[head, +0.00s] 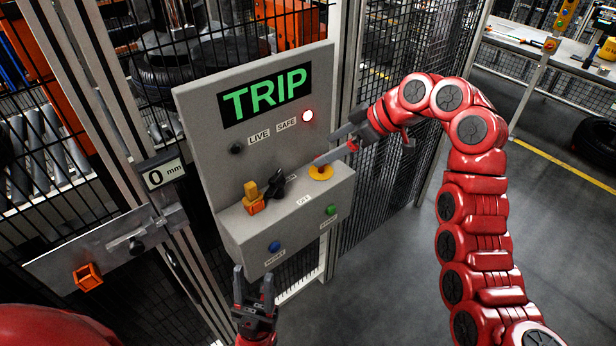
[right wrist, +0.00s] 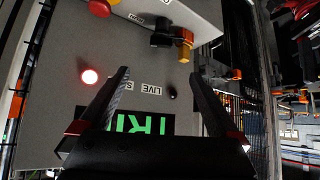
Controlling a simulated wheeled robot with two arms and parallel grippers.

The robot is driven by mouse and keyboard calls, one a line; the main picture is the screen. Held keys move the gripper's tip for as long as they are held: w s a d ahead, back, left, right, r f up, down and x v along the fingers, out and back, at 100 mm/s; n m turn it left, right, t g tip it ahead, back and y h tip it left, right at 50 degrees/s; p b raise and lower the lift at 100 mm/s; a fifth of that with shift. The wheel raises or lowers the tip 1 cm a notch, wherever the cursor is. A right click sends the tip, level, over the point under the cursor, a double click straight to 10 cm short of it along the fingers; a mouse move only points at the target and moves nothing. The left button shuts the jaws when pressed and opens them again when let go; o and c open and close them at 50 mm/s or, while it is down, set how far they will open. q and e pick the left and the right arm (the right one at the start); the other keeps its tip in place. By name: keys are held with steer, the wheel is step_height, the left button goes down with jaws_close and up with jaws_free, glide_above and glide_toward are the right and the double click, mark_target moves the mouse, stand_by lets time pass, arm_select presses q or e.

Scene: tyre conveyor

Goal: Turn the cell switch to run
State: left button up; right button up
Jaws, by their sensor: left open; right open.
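The grey control panel (head: 200,130) stands ahead with a green TRIP display (head: 266,95). On its ledge a black rotary switch (head: 275,186) sits beside a yellow-orange key-like piece (head: 253,200); its pointing mark cannot be read. In the right wrist view the switch (right wrist: 163,40) and orange piece (right wrist: 184,42) are beyond the fingertips. My right gripper (head: 330,147) is open and empty, up and right of the switch, in front of the yellow-based stop button (head: 321,172). My left gripper (head: 253,275) is open and empty, low in front of the ledge.
A blue button (head: 274,247) and a green button (head: 331,209) are on the ledge front.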

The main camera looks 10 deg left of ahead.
mark_target(278, 176)
steer(key=p+x, duration=0.1)
steer(key=x, duration=0.4)
steer(key=p+x, duration=0.2)
steer(key=x, duration=0.3)
steer(key=p+x, duration=0.2)
steer(key=x, duration=0.3)
steer(key=shift+s+a+r, duration=0.1)
steer(key=shift+s+a, duration=0.1)
steer(key=shift+a, duration=0.3)
steer(key=shift+p+x, duration=0.45)
steer(key=shift+x, duration=0.55)
steer(key=shift+d, duration=0.1)
steer(key=c, duration=1.4)
steer(key=shift+o, duration=0.2)
